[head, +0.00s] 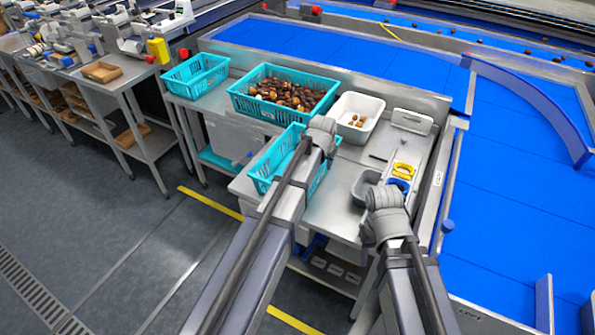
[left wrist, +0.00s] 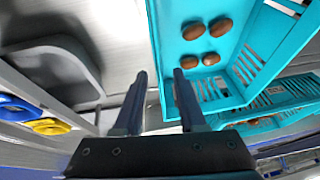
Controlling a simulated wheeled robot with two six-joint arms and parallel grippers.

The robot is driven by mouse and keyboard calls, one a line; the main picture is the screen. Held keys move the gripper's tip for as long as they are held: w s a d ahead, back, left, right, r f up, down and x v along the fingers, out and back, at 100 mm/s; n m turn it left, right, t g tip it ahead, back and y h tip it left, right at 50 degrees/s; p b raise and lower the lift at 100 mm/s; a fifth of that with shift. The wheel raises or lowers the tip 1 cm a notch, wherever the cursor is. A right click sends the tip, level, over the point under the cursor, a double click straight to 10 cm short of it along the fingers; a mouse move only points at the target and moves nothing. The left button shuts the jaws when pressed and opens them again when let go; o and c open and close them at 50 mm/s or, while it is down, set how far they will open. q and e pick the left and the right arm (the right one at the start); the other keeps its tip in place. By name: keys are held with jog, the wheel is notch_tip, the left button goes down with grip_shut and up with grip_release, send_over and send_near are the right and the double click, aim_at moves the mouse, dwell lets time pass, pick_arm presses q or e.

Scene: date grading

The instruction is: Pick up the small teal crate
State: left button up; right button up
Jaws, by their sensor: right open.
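The small teal crate (head: 260,181) stands on the near left part of the steel bench, partly hidden by my left arm. In the left wrist view a teal crate (left wrist: 172,45) has several brown dates (left wrist: 207,43) on its floor. My left gripper (head: 321,130) is over the crate's right side. Its fingers (left wrist: 160,75) are apart in the left wrist view, one to each side of the crate's side wall; contact cannot be told. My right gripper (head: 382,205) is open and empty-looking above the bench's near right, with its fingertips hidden.
A large teal crate (head: 240,104) full of dates stands behind. Another teal crate (head: 190,84) is at the far left. A white bin (head: 346,128) with a few dates, a grey tray (head: 361,186), a yellow ring (head: 403,169) and a blue ring (head: 399,184) are right. A blue conveyor (head: 500,210) borders the bench.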

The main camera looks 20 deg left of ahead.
aim_at(323, 172)
pick_arm(q)
jog(key=shift+b+x, duration=2.5)
jog(key=shift+x, duration=0.6)
jog(key=shift+r, duration=0.1)
grip_shut()
